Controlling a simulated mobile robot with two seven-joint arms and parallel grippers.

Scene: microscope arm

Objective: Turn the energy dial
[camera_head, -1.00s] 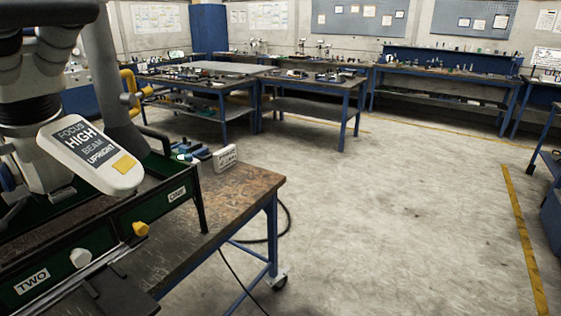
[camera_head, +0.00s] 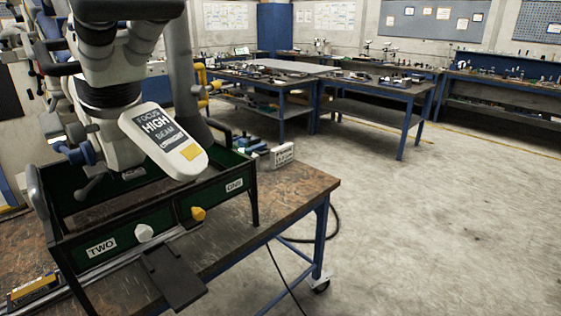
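A microscope (camera_head: 112,95) stands over a green and black frame on the workbench at the left. A white paddle-shaped panel (camera_head: 150,128) on it has a dark label reading FOCUS, HIGH, BEAM and a last word that is hard to read, with a yellow patch below. The frame's green front panel (camera_head: 170,213) carries a white knob (camera_head: 144,233) beside a TWO label (camera_head: 102,247) and a yellow knob (camera_head: 198,213) beside a ONE label (camera_head: 234,186). I see no label naming the energy dial. Neither of my grippers is in view.
The workbench (camera_head: 290,190) has a worn brown top and blue wheeled legs. A dark flat plate (camera_head: 174,275) juts out below the front panel. A small white sign (camera_head: 282,155) stands behind the frame. Cables hang beside the bench. The concrete floor (camera_head: 440,220) at right is clear.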

